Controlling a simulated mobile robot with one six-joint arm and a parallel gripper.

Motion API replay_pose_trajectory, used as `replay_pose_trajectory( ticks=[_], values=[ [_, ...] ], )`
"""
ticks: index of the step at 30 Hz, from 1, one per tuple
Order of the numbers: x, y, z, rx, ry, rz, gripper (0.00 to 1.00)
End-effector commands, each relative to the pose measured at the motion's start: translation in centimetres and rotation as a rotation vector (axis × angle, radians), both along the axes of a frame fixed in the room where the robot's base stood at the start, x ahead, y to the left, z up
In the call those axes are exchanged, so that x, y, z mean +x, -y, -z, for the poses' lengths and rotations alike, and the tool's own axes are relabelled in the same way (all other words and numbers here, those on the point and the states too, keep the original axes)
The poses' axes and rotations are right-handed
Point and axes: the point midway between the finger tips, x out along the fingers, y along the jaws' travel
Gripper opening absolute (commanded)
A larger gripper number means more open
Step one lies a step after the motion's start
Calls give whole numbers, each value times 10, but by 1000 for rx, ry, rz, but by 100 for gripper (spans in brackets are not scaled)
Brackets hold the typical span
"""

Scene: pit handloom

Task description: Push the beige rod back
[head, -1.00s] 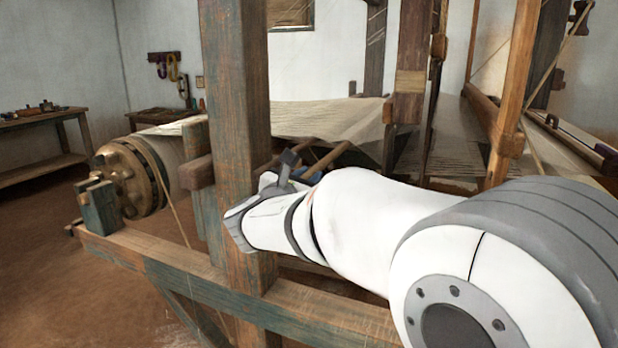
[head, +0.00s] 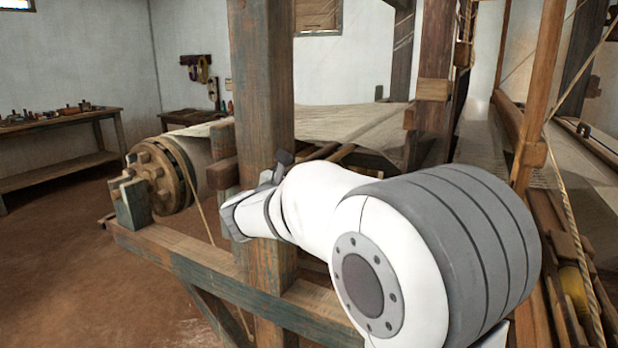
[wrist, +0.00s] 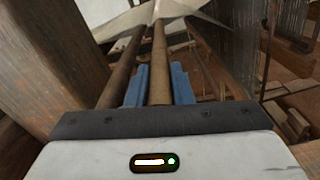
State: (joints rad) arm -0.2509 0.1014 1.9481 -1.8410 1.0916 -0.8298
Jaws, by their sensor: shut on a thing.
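The beige rod (wrist: 159,62) runs away from me in the wrist view, between the two blue fingers of my gripper (wrist: 160,76). The gripper is shut on it, with one finger on each side. A darker brown rod (wrist: 121,70) lies beside it on the left, outside the fingers. The far end of the beige rod meets the pale cloth (wrist: 185,12).
A thick post (wrist: 42,60) stands close on the left in the wrist view. The loom's lower beam (head: 190,262) runs below my arm. A round cloth beam end (head: 160,178) sits at left. A workbench (head: 60,122) stands by the far wall; the floor at left is clear.

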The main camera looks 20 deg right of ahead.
Motion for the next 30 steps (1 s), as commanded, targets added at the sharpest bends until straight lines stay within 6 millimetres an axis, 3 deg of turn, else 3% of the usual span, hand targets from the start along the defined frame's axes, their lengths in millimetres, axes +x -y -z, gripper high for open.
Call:
replay_pose_trajectory(
  ticks=[6, 7, 14, 23, 30],
  values=[
    [2, 0, -3, -2, 4, -7, 0],
    [2, 0, -3, -2, 4, -6, 22],
    [2, 4, -2, -3, 3, 0, 40],
    [1, 5, -2, -2, 3, 3, 41],
    [-7, -11, -2, -1, 3, 6, 41]
  ],
)
